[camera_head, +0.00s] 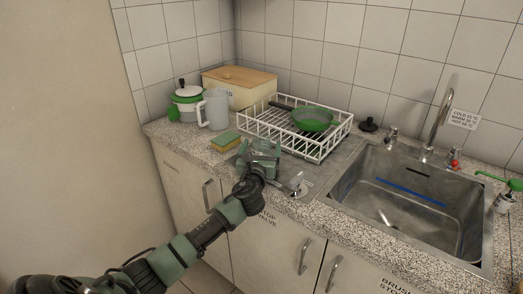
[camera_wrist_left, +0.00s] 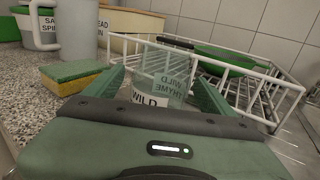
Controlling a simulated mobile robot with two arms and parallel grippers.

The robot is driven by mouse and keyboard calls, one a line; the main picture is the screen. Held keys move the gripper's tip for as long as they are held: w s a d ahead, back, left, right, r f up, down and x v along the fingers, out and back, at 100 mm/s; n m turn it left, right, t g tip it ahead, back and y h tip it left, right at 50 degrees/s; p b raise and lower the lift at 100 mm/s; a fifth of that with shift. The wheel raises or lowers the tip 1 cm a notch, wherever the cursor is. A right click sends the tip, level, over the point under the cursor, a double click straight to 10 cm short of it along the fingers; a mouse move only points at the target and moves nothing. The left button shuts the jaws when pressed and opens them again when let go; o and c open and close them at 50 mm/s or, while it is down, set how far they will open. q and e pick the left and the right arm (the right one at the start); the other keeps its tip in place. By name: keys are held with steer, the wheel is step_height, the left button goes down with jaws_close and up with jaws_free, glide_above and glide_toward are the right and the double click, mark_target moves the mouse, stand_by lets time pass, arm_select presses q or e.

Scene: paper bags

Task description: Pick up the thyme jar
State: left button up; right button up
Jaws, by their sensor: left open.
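The thyme jar (camera_wrist_left: 172,90) shows in the left wrist view as a clear, glassy jar with a pale label reading WILD and more lettering behind it. It stands between the two green fingers of my left gripper (camera_wrist_left: 158,84), which is open around it. Whether either finger touches it I cannot tell; its lower part is hidden by the gripper body. In the head view my left gripper (camera_head: 262,155) is at the counter in front of the dish rack, and the jar cannot be made out clearly there. My right gripper is in neither view.
A green-yellow sponge (camera_head: 226,141) lies just left of the gripper. Close behind stands a white wire dish rack (camera_head: 320,152) holding a green pan (camera_head: 312,119). A grey jug (camera_head: 214,109), a white-green pot (camera_head: 186,103) and a bread box (camera_head: 240,92) stand farther back. The sink (camera_head: 405,200) is right.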

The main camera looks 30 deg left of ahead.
arm_select(q)
steer(key=c, duration=1.4)
steer(key=shift+c, duration=1.1)
steer(key=shift+r, duration=0.15)
